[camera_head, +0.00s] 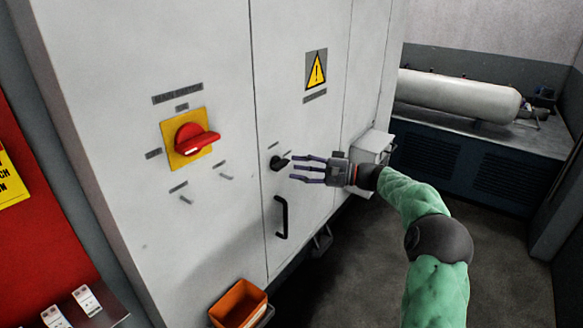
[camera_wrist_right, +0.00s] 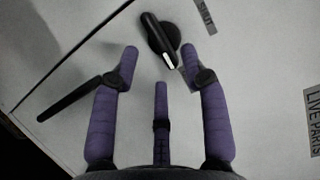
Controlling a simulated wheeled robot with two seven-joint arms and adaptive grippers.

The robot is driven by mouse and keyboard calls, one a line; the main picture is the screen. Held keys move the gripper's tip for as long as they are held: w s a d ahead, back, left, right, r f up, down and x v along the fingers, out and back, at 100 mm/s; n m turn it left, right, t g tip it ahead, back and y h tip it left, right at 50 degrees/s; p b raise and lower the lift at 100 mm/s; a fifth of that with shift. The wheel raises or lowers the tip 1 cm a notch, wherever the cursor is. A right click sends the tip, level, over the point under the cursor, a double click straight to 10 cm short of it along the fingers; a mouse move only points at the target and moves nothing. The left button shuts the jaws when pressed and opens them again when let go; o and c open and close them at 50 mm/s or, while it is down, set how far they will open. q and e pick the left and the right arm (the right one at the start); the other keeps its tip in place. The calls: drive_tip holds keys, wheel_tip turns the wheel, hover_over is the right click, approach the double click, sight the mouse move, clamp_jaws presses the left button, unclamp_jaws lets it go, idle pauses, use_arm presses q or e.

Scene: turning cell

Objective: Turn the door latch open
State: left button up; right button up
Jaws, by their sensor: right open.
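The door latch (camera_head: 278,162) is a small black turning knob on the grey cabinet door, above a black bar handle (camera_head: 282,217). In the right wrist view the latch (camera_wrist_right: 160,38) is a round black base with a lever that has a white tip, lying slightly tilted. My right gripper (camera_head: 297,168) has purple fingers and is open, just to the right of the latch. In the wrist view the open fingers (camera_wrist_right: 160,65) point at the latch, with its lever tip between the outer two. I cannot see any contact. My left gripper is not in view.
A red rotary switch (camera_head: 196,138) on a yellow plate sits on the cabinet panel left of the latch. A yellow warning sign (camera_head: 316,70) is above the latch. An orange bin (camera_head: 238,303) is low in front. Open floor lies to the right.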

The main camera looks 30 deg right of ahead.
drive_tip(key=v, duration=0.9)
idle(0.3)
